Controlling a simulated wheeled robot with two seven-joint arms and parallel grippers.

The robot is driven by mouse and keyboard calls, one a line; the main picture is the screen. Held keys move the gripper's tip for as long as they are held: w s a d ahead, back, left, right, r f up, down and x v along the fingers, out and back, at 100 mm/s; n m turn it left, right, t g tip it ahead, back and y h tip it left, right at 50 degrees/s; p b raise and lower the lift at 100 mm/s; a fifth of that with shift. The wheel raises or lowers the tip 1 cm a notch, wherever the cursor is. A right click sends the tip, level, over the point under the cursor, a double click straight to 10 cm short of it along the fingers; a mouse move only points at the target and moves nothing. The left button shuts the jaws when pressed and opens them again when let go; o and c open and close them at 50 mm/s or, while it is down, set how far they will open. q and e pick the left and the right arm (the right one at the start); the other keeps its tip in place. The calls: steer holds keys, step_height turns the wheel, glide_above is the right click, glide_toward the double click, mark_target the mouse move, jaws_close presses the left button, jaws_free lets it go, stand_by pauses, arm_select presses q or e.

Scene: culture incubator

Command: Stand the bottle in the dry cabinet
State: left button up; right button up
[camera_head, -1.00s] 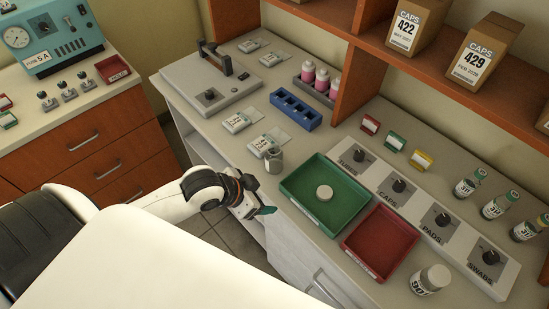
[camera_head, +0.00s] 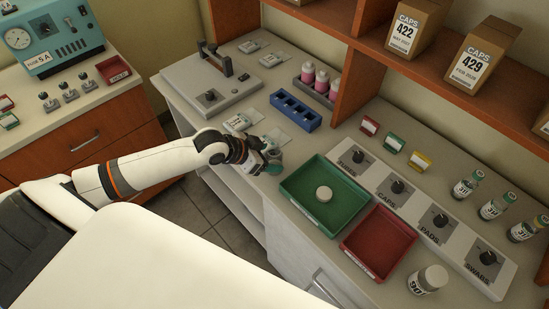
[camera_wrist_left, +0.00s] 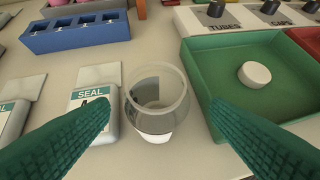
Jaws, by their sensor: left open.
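A small clear glass bottle (camera_wrist_left: 158,112), open at the top, stands upright on the bench in the left wrist view. It is between a SEAL-labelled packet (camera_wrist_left: 95,103) and the green tray (camera_wrist_left: 212,125). My left gripper (camera_head: 273,163) is open, low over the bench. In the wrist view its green ridged fingers lie either side of the bottle, with gaps. In the head view the gripper largely hides this bottle. A white-capped bottle (camera_head: 428,281) with a printed label stands at the front right. I cannot identify the dry cabinet. My right gripper is not in view.
The green tray (camera_head: 285,193) holds a white round cap (camera_head: 324,194). A red tray (camera_head: 349,243) lies beside it. A blue rack (camera_head: 295,112) and pink bottles (camera_head: 320,82) stand behind. Labelled vials (camera_head: 467,186) stand at right. A handled door (camera_head: 300,270) is under the bench.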

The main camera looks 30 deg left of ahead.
arm_select(q)
steer(key=shift+w+d+f+p, duration=0.25)
steer(key=shift+w+f+p, duration=0.1)
steer(key=shift+w, duration=0.15)
steer(key=x, duration=0.4)
steer(key=shift+p, duration=0.4)
steer(key=shift+c, duration=0.2)
steer(key=c, duration=0.9)
steer(key=shift+c, duration=1)
